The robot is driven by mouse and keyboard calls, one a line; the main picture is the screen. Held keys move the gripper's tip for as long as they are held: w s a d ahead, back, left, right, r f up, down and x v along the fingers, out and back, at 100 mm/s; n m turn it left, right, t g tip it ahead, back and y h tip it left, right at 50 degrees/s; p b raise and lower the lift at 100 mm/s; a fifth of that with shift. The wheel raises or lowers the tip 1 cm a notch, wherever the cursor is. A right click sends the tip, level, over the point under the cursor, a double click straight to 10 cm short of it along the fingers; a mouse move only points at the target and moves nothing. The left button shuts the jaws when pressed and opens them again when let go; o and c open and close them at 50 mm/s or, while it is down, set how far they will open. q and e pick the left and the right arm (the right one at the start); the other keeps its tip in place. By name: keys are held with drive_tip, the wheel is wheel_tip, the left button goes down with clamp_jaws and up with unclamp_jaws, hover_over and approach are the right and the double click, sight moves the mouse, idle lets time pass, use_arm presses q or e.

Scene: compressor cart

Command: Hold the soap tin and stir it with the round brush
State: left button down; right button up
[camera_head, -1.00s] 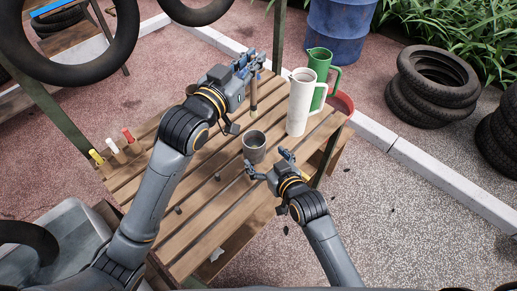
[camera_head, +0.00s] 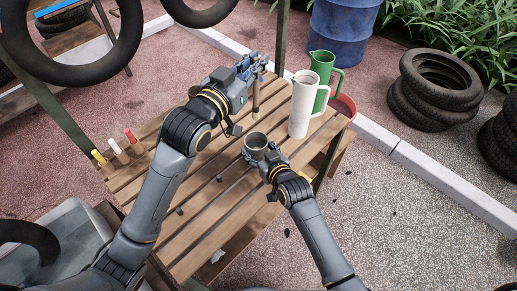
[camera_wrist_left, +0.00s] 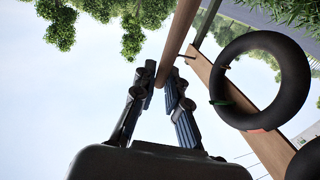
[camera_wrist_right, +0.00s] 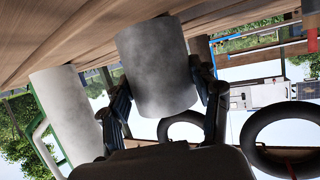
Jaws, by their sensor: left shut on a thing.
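The soap tin (camera_head: 255,141) is a grey metal cup standing upright on the slatted wooden table. My right gripper (camera_head: 263,155) is open, with a finger on each side of the tin; in the right wrist view the tin (camera_wrist_right: 157,68) fills the space between the fingers. I cannot tell whether both fingers touch it. My left gripper (camera_head: 256,68) is shut on the handle of the round brush (camera_head: 255,92), which hangs upright with its dark end down, above the table behind the tin. The handle (camera_wrist_left: 177,40) also shows between the fingertips in the left wrist view.
A white pitcher (camera_head: 302,108) and a green pitcher (camera_head: 321,68) stand right of the brush, with a red bowl (camera_head: 343,108) behind. Several small handles with yellow, white and red tops (camera_head: 115,146) stand at the table's left edge. The table (camera_head: 215,215) in front is mostly clear.

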sight(254, 112)
drive_tip(key=c, duration=0.4)
use_arm(q)
wheel_tip(254, 112, down, 4)
drive_tip(key=shift+s+a, duration=0.1)
use_arm(e)
drive_tip(key=shift+c, duration=0.3)
use_arm(q)
drive_tip(key=shift+f, duration=5.35)
use_arm(e)
drive_tip(key=shift+f, duration=0.1)
